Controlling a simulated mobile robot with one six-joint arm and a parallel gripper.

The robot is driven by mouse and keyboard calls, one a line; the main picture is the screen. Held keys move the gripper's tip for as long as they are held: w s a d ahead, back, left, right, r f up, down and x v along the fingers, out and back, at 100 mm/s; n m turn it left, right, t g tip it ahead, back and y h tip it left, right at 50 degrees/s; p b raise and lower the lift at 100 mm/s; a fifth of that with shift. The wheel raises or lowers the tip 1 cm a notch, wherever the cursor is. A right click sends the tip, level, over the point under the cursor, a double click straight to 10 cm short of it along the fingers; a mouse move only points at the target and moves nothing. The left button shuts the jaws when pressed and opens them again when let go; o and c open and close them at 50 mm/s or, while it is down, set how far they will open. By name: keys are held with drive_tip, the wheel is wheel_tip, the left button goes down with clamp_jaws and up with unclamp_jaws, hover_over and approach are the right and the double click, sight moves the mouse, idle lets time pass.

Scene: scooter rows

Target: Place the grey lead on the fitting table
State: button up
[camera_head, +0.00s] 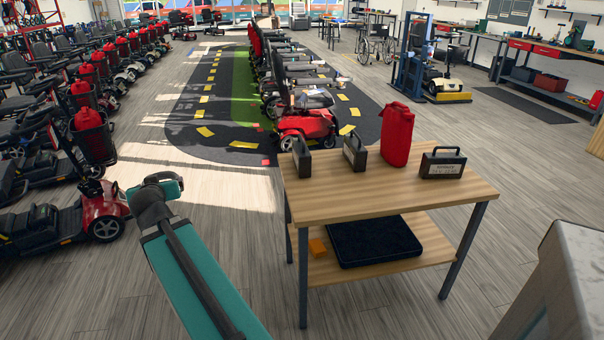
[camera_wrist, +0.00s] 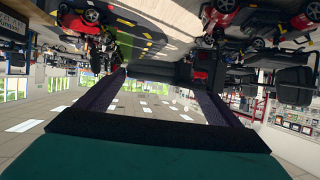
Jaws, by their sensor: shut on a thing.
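My gripper (camera_head: 157,184) is at the end of my teal arm, left of a wooden table and above the floor. In the wrist view, its two fingers (camera_wrist: 160,82) are spread around a dark grey thing and shut on it. The held thing looks like the grey lead, but its shape is mostly hidden and dark. The wooden table (camera_head: 440,192) in front of me looks like the fitting table; I see no label on it. My gripper is apart from this table.
The table holds black handled cases (camera_head: 443,163) and a red bag (camera_head: 397,134). Scooters (camera_head: 100,205) line the left; a red one (camera_head: 305,125) stands behind the table. A pale counter (camera_head: 560,290) is at right.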

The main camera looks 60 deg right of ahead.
drive_tip(key=s+d+f+m+g+h+b, duration=0.1)
drive_tip(key=s+d+f+m+g+b, duration=0.1)
drive_tip(key=s+d, duration=0.7)
drive_tip(key=s+d+f+m+g+h+b, duration=0.2)
drive_tip(key=s+d+f+m+g+b, duration=0.1)
drive_tip(key=s+d, duration=0.6)
drive_tip(key=s+d+f+m+g+h+b, duration=0.2)
drive_tip(key=s+d+m+g, duration=0.4)
drive_tip(key=s+d, duration=0.3)
drive_tip(key=shift+s+d+f+b, duration=0.1)
drive_tip(key=shift+s+f+b, duration=0.2)
drive_tip(key=shift+s, duration=0.5)
drive_tip(key=shift+s+d+f+b, duration=0.15)
drive_tip(key=shift+s+f, duration=0.2)
drive_tip(key=shift+s, duration=0.45)
drive_tip(key=shift+s+d+f+b, duration=0.1)
drive_tip(key=shift+s+f+b, duration=0.2)
drive_tip(key=shift+s, duration=0.5)
drive_tip(key=s+d+m+g+y+b, duration=0.1)
drive_tip(key=s+d+m+g, duration=0.2)
drive_tip(key=s, duration=0.8)
drive_tip(key=shift+s+f+g+b, duration=0.15)
drive_tip(key=shift+f+g+b, duration=0.25)
drive_tip(key=shift+f+g, duration=0.1)
drive_tip(key=shift+d+r+p, duration=0.15)
drive_tip(key=shift+d+p, duration=0.05)
drive_tip(key=shift+p, duration=0.2)
